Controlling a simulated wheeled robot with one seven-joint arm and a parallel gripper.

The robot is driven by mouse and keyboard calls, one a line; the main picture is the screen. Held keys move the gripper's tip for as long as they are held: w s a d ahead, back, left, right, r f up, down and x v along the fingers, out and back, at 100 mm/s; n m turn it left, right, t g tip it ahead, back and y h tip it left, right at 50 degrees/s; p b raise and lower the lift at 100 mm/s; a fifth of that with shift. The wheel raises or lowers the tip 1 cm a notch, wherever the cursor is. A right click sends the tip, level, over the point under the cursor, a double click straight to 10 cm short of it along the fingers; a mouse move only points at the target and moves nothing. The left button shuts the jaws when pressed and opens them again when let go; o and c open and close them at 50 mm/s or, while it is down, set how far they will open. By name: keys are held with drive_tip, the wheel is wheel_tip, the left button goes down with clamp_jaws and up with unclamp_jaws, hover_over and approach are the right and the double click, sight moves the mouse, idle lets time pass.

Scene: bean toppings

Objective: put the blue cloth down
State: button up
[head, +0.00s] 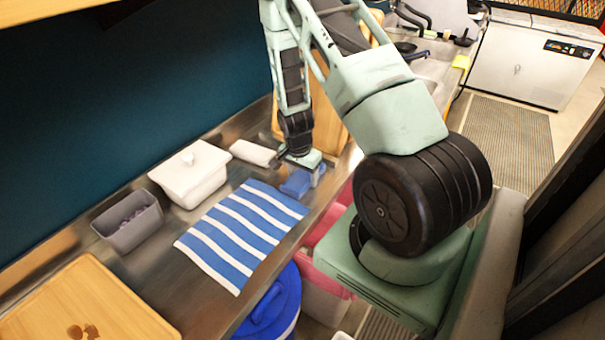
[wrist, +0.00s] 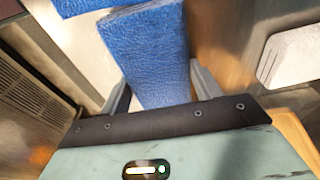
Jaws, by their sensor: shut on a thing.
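A folded blue cloth (head: 297,183) is at my gripper (head: 303,166) over the steel counter in the head view. In the wrist view the blue cloth (wrist: 150,55) stretches forward from between the two grey fingers of my gripper (wrist: 160,85). The gripper is shut on the cloth. Whether the cloth touches the counter cannot be told. A blue-and-white striped towel (head: 242,231) lies flat on the counter just left of the cloth.
A white lidded dish (head: 190,174), a white roll (head: 254,153), a grey bin (head: 128,221) and a wooden board (head: 85,308) stand on the steel counter (head: 180,225). Pink and blue-lidded (head: 270,305) containers sit below its front edge.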

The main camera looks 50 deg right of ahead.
drive_tip(key=shift+f, duration=0.15)
drive_tip(key=o, duration=1.2)
